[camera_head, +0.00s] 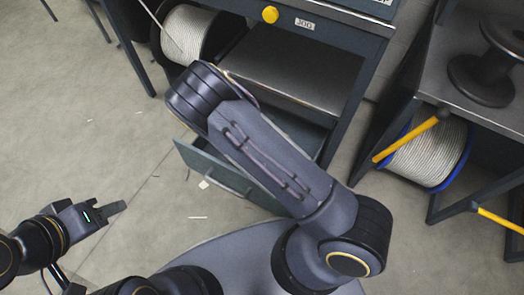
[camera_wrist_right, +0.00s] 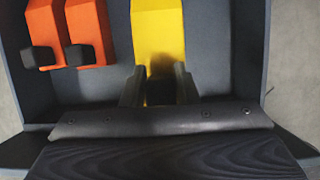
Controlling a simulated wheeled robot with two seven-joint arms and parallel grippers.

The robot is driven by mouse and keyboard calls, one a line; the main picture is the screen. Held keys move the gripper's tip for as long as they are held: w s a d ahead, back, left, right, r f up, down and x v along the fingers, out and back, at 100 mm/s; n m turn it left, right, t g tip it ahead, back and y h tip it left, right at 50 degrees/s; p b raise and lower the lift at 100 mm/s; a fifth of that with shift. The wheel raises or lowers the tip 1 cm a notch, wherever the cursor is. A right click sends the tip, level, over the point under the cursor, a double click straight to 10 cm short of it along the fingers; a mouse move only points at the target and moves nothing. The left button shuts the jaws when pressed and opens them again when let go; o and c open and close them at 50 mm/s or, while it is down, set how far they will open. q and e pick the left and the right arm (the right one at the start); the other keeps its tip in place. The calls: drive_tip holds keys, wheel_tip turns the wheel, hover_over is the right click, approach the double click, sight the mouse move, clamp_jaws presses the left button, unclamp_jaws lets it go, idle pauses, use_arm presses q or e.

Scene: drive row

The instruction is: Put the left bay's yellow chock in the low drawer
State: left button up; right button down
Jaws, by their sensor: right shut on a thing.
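The yellow chock (camera_wrist_right: 158,30) shows in the right wrist view, between the fingers of my right gripper (camera_wrist_right: 159,90), which is shut on it. It is inside the outline of the open low drawer (camera_wrist_right: 212,45); I cannot tell whether it touches the floor of it. In the head view the drawer (camera_head: 210,172) stands pulled out under the workbench, and my right arm hides the right gripper and the chock. My left gripper (camera_head: 118,208) is empty over the floor at the left; its finger gap does not show.
Two orange chocks (camera_wrist_right: 40,30) (camera_wrist_right: 87,30) with black ends lie left of the yellow one in the drawer. The bench (camera_head: 300,70) has a yellow knob (camera_head: 270,14). Cable reels (camera_head: 187,32) (camera_head: 430,150) stand at both sides.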

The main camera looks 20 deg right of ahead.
wheel_tip(320, 180, down, 9)
drive_tip(key=b, duration=0.3)
drive_tip(key=shift+r, duration=0.2)
drive_tip(key=c, duration=1.1)
unclamp_jaws()
